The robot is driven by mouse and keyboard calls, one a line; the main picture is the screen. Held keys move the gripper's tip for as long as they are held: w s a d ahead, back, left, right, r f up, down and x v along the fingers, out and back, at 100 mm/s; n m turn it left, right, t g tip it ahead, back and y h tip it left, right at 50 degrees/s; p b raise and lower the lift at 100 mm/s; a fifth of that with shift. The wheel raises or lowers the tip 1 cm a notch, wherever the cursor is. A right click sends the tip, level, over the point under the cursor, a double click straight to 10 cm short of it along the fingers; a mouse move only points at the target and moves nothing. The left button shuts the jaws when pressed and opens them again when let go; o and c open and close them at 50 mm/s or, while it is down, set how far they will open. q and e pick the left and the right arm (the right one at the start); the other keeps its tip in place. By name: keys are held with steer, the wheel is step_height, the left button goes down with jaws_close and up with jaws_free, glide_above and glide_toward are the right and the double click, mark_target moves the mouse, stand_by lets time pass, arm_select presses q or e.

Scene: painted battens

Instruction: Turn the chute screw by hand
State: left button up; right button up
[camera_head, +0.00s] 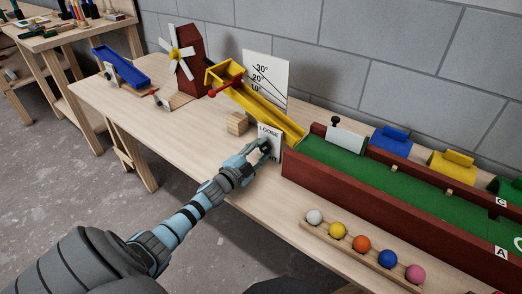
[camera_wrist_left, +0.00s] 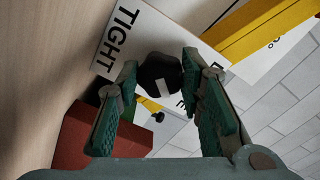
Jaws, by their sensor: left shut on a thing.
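The chute screw's black knob (camera_wrist_left: 160,72) has a white pointer mark and sits at a white panel (camera_wrist_left: 150,28) lettered TIGHT. The panel (camera_head: 269,131) also shows in the head view, with LOOSE at its top. My left gripper (camera_head: 263,150) is at this panel and hides most of the knob there. In the left wrist view its two fingers (camera_wrist_left: 160,80) are on either side of the knob, shut on it. The yellow chute (camera_head: 268,112) slopes down to the right above the panel, before a white angle board (camera_head: 272,75). My right gripper is out of view.
A green-floored trough with dark red walls (camera_head: 340,182) runs right. A rack (camera_head: 365,258) of several coloured balls lies in front of it. A wooden block (camera_head: 237,124), a windmill (camera_head: 190,70) and a blue tray (camera_head: 120,63) stand left. The bench's front left is clear.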

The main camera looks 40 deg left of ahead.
arm_select(q)
steer(key=o, duration=1.2)
steer(key=shift+c, duration=0.2)
steer(key=s, duration=1.2)
steer(key=shift+d, duration=0.15)
